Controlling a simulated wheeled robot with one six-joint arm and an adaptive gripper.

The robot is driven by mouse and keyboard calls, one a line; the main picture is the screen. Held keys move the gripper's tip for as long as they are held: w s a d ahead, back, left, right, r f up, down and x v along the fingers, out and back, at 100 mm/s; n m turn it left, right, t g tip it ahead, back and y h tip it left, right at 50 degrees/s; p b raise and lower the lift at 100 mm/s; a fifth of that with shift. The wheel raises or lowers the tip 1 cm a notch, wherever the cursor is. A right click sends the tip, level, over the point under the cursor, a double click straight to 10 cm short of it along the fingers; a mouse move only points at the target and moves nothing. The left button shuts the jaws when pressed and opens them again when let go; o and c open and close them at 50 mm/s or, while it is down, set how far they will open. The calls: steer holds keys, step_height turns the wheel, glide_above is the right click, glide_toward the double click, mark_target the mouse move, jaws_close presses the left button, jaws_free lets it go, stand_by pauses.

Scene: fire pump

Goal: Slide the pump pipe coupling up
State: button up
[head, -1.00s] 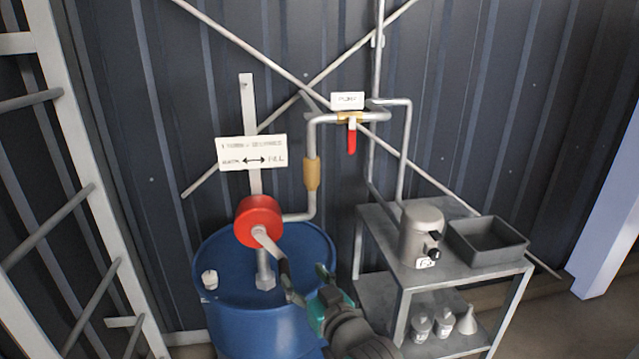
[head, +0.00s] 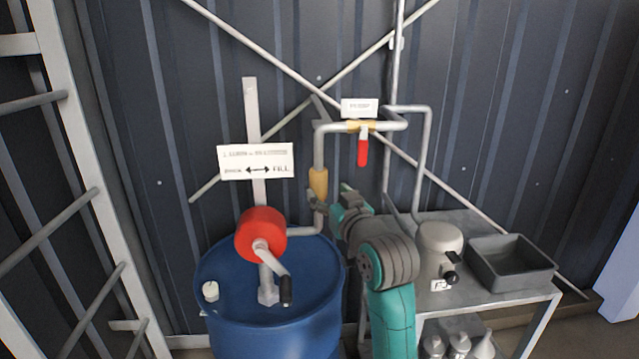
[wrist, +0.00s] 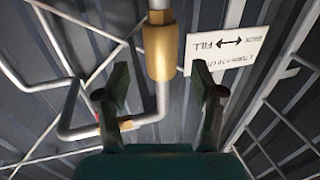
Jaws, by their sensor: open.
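The pump pipe coupling is a brass-yellow sleeve (head: 318,183) on the upright grey pipe behind the blue drum. In the wrist view, which is upside down, the coupling (wrist: 160,52) shows large at top centre. My gripper (head: 330,195) is open and empty at the coupling's lower end in the head view. In the wrist view its two fingers (wrist: 160,80) stand on either side of the pipe line, with visible gaps to the coupling. I cannot tell whether the pipe is at finger depth. A narrow brass collar (wrist: 160,17) shows beside the coupling's lower end.
The red pump (head: 262,235) with its crank stands on the blue drum (head: 225,285). A red-handled valve (head: 363,150) is on the pipe above. A white FILL sign (head: 256,161) hangs left. A grey canister (head: 440,240) and tray (head: 512,262) stand on a shelf at right.

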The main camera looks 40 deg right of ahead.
mark_target(322, 187)
steer(key=shift+x, duration=3.1)
steer(key=shift+a, duration=0.1)
